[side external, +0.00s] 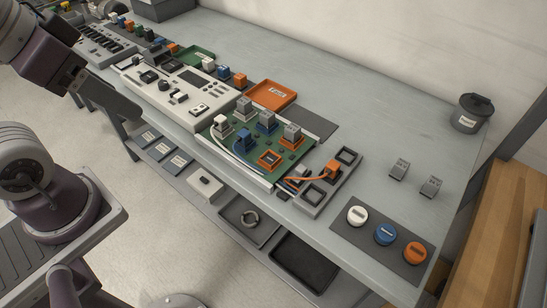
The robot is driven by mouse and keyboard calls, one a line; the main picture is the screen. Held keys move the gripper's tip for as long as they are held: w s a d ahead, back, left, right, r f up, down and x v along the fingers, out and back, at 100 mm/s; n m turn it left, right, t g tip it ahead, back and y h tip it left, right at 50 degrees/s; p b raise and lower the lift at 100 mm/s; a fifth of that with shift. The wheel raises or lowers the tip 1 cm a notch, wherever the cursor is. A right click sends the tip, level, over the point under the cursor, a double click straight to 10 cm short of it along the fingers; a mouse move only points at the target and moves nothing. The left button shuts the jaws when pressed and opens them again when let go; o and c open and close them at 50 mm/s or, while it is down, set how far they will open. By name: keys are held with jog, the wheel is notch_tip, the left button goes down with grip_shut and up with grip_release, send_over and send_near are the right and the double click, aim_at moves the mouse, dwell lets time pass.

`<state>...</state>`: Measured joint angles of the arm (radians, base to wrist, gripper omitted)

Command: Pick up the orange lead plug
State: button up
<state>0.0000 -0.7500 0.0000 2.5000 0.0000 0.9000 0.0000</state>
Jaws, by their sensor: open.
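The orange lead plug (333,168) is a small orange block at the right side of the green circuit board. It sits on a grey fixture (314,212) with square dark-rimmed recesses. An orange lead (305,179) runs from it leftward to the board's edge. An orange square socket (269,158) is on the green board (233,150). My gripper (128,108) is at the left, over the bench's front edge, well apart from the plug. Its fingers are hard to make out, and nothing shows held in it.
White and blue leads with plugs and grey blocks stand on the board. A white instrument (180,88) and an orange tray (272,94) are beyond it. White, blue and orange round caps lie on a dark mat (375,262). The bench (385,130) is clear behind the fixture.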

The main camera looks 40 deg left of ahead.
jog(key=shift+w, duration=0.1)
jog(key=shift+c, duration=0.4)
jog(key=m+g, duration=0.6)
jog(key=m, duration=1.2)
send_over(333, 164)
notch_tip(333, 164, down, 17)
jog(key=shift+d+r, duration=0.1)
jog(key=shift+d, duration=0.05)
notch_tip(333, 164, down, 7)
jog(key=shift+f, duration=0.1)
grip_shut()
